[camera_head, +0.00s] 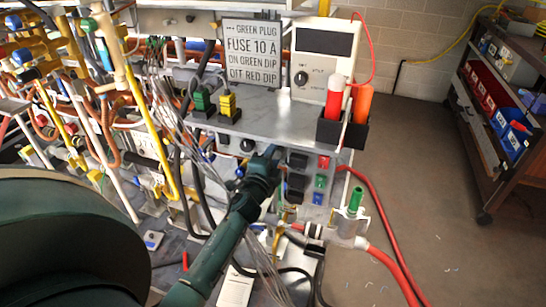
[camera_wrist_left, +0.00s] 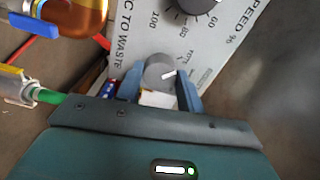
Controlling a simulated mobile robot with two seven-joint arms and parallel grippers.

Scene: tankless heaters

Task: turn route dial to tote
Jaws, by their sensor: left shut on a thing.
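The route dial (camera_wrist_left: 158,72) is a small grey knob with a white pointer line, on a light grey panel in the left wrist view. Its pointer points right, toward a small printed label that I cannot read surely. My left gripper (camera_wrist_left: 157,84) has its two blue fingers on either side of this knob and is shut on it. In the head view my left gripper (camera_head: 270,158) reaches the front panel under the bench shelf, and it hides the dial there. My right gripper is in neither view.
A larger black speed knob (camera_wrist_left: 193,3) sits close by on the panel. Black blocks (camera_head: 297,175) and coloured buttons (camera_head: 322,181) are right of my gripper. Hoses and wires crowd the left. The floor (camera_head: 440,200) at the right is mostly clear.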

